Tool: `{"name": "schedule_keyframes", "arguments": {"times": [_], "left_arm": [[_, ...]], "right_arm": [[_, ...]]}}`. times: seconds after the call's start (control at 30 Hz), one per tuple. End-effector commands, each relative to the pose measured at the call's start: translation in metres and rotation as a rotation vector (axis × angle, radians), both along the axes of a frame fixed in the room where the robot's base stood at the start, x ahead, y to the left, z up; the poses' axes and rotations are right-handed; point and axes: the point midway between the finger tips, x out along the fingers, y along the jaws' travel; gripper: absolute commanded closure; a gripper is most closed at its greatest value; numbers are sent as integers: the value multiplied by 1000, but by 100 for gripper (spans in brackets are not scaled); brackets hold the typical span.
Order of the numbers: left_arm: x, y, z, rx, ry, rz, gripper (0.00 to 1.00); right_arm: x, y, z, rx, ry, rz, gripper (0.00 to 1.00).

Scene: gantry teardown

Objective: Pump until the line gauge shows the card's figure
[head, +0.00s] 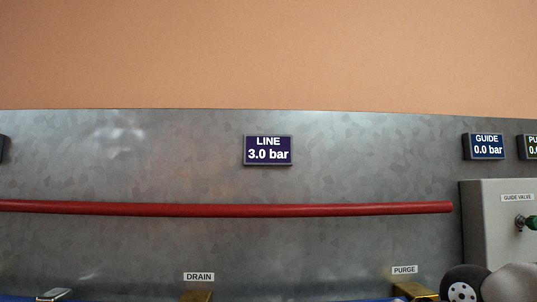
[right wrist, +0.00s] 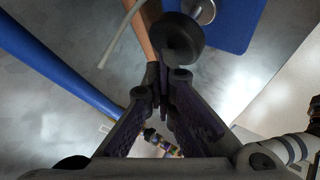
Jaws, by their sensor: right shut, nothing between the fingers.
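The line gauge (head: 268,150) is a small dark display on the grey metal panel in the head view, and it reads 3.0 bar. My right gripper (right wrist: 160,88) is shut and empty in the right wrist view, its dark fingertips together. A dark round knob-like part (right wrist: 176,38) shows just beyond the fingertips; I cannot tell whether they touch. An orange-brown bar (right wrist: 138,28) runs beside it. I cannot tell whether these belong to the pump. No card shows in either view. My left gripper is out of view.
The guide gauge (head: 485,147) reads 0.0 bar. A red pipe (head: 230,210) crosses the panel. DRAIN (head: 199,277) and PURGE (head: 404,270) labels sit below. A grey box (head: 480,235) carries the guide valve (head: 523,222). A blue pipe (right wrist: 55,65) lies left in the wrist view.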

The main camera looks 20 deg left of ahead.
Motion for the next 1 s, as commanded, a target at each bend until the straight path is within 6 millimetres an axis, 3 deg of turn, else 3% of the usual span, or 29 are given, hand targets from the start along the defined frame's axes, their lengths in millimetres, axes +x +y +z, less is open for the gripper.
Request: {"name": "schedule_keyframes", "arguments": {"times": [0.4,1.0], "left_arm": [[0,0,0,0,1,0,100],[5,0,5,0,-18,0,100]], "right_arm": [[0,0,-4,-3,4,1,100],[0,0,34,-2,1,1,100]]}}
